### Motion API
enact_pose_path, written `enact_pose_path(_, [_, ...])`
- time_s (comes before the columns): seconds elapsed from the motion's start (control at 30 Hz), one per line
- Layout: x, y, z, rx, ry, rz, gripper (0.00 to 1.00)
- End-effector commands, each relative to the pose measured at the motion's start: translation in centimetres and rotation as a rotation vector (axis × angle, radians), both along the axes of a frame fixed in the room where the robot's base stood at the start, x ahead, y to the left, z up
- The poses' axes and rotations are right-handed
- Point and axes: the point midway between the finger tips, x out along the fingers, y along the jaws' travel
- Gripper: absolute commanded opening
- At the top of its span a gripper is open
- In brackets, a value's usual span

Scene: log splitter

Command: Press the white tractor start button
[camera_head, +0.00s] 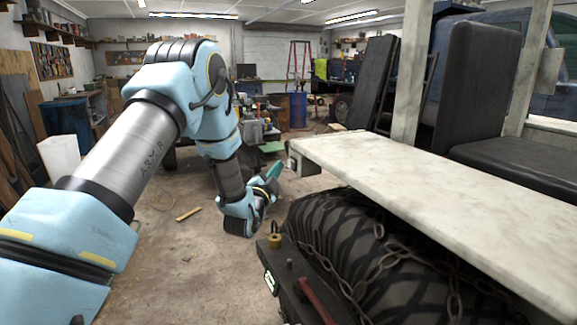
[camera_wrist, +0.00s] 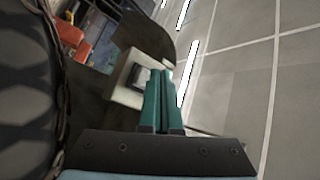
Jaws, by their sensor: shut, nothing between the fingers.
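The white tractor (camera_head: 430,205) fills the right side of the head view, with its fender over a chained tyre. A small pale box (camera_head: 305,166) sits under the fender's front corner. The box also shows in the wrist view (camera_wrist: 121,93), with a dark square button (camera_wrist: 142,78) on its face. My gripper (camera_head: 277,166) has teal fingers and is shut and empty. It is just left of the box in the head view. In the wrist view its fingertips (camera_wrist: 160,70) overlap the button's right edge; I cannot tell whether they touch it.
A chained tyre (camera_head: 335,235) bulges below the fender. A dark control unit with a yellow knob (camera_head: 274,241) and a red lever (camera_head: 316,300) stands in the foreground. A wood piece (camera_head: 188,214) lies on the mostly open concrete floor at left.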

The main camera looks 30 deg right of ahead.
Motion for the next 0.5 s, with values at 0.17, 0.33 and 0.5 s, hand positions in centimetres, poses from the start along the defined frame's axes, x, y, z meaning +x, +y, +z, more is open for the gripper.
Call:
enact_pose_path(0.17, [0.0, 0.0, 0.0, 0.0, 0.0, 0.0, 0.0])
enact_pose_path(0.33, [-0.01, -0.07, -0.04, 0.0, 0.0, 0.0, 0.0])
enact_pose_path(0.5, [-0.05, -0.5, -0.12, -0.002, -0.001, 0.0, 0.0])
